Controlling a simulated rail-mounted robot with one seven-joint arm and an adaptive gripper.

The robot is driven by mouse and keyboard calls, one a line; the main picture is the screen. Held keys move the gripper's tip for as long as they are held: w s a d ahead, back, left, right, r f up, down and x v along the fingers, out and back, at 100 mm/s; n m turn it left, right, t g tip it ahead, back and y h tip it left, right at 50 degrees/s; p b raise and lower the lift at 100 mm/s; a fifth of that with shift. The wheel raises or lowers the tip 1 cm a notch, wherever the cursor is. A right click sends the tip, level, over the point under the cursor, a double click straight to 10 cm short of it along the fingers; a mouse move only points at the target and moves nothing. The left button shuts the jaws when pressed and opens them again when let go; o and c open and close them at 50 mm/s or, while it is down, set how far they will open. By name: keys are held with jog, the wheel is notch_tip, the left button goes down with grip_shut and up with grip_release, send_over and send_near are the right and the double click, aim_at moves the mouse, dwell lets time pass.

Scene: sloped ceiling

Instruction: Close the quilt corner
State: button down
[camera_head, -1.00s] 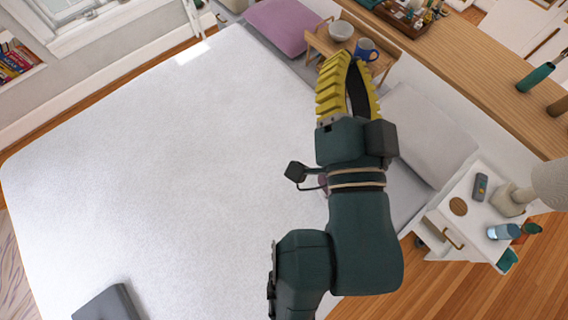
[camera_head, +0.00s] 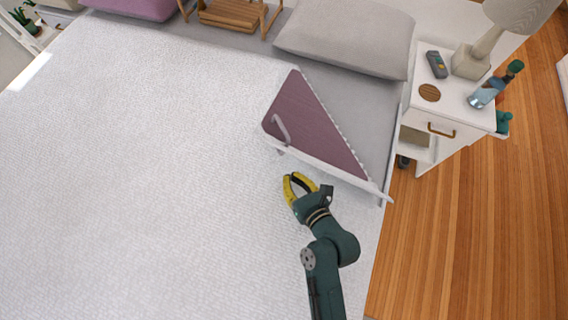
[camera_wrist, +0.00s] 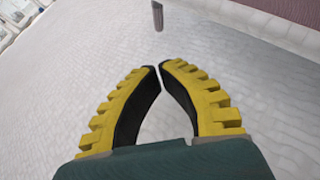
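The quilt corner (camera_head: 308,120) is a purple triangular flap folded back on the upper right of the white quilt (camera_head: 150,170). It has a pale edge and a grey handle (camera_head: 281,129) near its left point. My gripper (camera_head: 299,175) is just below the flap in the head view, apart from the handle. In the wrist view the two yellow fingers of my gripper (camera_wrist: 160,66) curve together with their tips nearly touching and nothing between them. A grey bar, which looks like the handle (camera_wrist: 157,16), shows ahead of the fingertips.
A grey pillow (camera_head: 345,38) lies beyond the flap. A white nightstand (camera_head: 455,112) with a lamp (camera_head: 478,52), remote (camera_head: 437,64), coaster (camera_head: 429,92) and bottle (camera_head: 487,92) stands at the right. A wooden tray (camera_head: 232,14) is at the top. The quilt's left side is clear.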

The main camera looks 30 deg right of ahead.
aim_at(277, 161)
jog(key=b+x, duration=0.3)
jog(key=x, duration=0.5)
jog(key=shift+w+b, duration=0.15)
jog(key=shift+b, duration=0.15)
jog(key=shift+w, duration=0.5)
